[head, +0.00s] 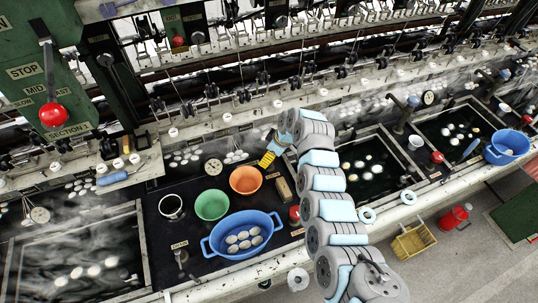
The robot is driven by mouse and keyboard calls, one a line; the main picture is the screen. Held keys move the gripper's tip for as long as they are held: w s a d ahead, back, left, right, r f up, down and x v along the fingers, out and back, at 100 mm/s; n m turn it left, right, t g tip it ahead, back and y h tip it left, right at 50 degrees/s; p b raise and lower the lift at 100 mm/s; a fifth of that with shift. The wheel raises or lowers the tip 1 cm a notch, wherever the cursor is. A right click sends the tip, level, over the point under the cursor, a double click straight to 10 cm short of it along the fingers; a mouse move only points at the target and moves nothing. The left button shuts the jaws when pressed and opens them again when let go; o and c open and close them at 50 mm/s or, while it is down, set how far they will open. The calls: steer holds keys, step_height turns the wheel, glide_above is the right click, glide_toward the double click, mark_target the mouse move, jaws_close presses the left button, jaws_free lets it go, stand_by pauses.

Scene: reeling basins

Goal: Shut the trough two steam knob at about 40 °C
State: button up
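My arm reaches from the lower right up to the back ledge, and my gripper (273,148) is at its far end, small and partly hidden by my arm. Whether its fingers are open cannot be made out. Several red knobs stand on the troughs' dividing decks: one (294,213) beside my arm, one (437,157) right of the middle trough (391,192), and one (526,119) at far right. No label shows which is trough two's steam knob. My gripper is apart from these knobs. Round dials stand at left (40,214), centre (213,167) and right (428,97); their readings are too small.
A blue basin (211,241) with cocoons, a green bowl (212,204), an orange bowl (245,180) and a mug (171,206) crowd the deck left of my arm. Steam drifts over the left trough (75,250). A red SECTION 1 lever (53,115) stands upper left.

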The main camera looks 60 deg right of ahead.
steer(key=shift+w+f, duration=0.1)
steer(key=shift+f, duration=0.05)
steer(key=c, duration=1.2)
steer(key=shift+f, duration=0.1)
steer(key=shift+m+h+p, duration=0.3)
steer(key=shift+m+p, duration=0.1)
steer(key=shift+m, duration=0.2)
steer(key=shift+a+m+h+p, duration=0.1)
steer(key=shift+m+h+p, duration=0.55)
steer(key=shift+m, duration=1.15)
steer(key=shift+m+g+h+p, duration=0.55)
steer(key=shift+m+g, duration=0.05)
steer(key=shift+m, duration=1.3)
